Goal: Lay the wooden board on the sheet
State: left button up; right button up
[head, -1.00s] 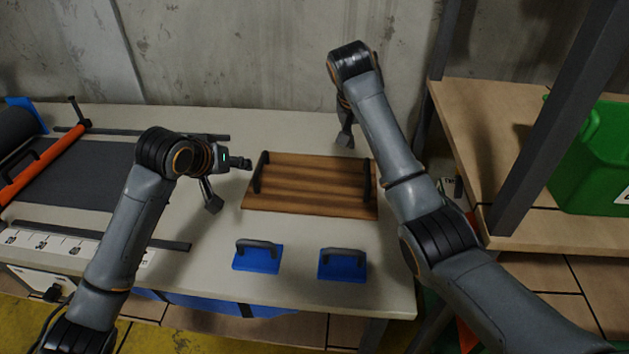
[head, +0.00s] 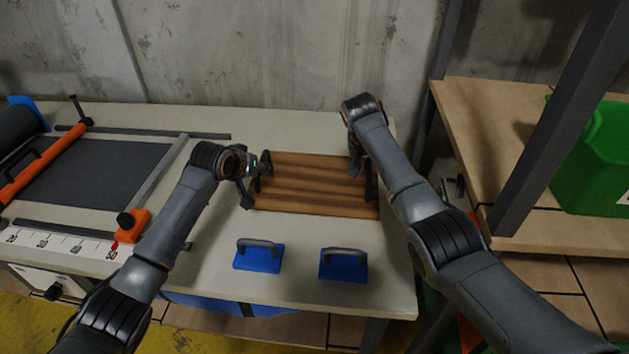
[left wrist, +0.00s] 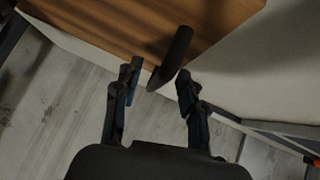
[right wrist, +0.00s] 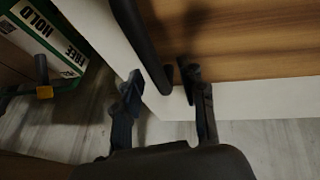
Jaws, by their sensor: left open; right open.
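The wooden board (head: 310,195) lies flat on the right part of the table, with a black handle at each end. The dark grey sheet (head: 95,180) lies flat on the table at the left. My left gripper (head: 256,180) is open at the board's left handle; in the left wrist view this handle (left wrist: 172,58) reaches between the spread fingertips. My right gripper (head: 362,172) is open at the right handle; in the right wrist view that handle (right wrist: 145,50) has its end between the fingertips. Neither gripper has closed on a handle.
Two blue blocks with grey handles (head: 258,257) (head: 343,264) stand in front of the board. A rail with an orange block (head: 130,226) borders the sheet's right side. An orange bar (head: 45,155) lies at far left. A shelf with a green container (head: 590,160) stands right.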

pick_arm(q)
jog(key=shift+w+d+f, duration=0.1)
jog(key=shift+w+f, duration=0.2)
jog(key=shift+f, duration=0.05)
pick_arm(e)
jog(key=shift+w+f, duration=0.15)
jog(key=shift+f, duration=0.3)
pick_arm(q)
grip_shut()
pick_arm(e)
jog(key=shift+d, duration=0.1)
grip_shut()
pick_arm(q)
jog(key=shift+r, duration=0.1)
pick_arm(e)
jog(key=shift+r, duration=0.1)
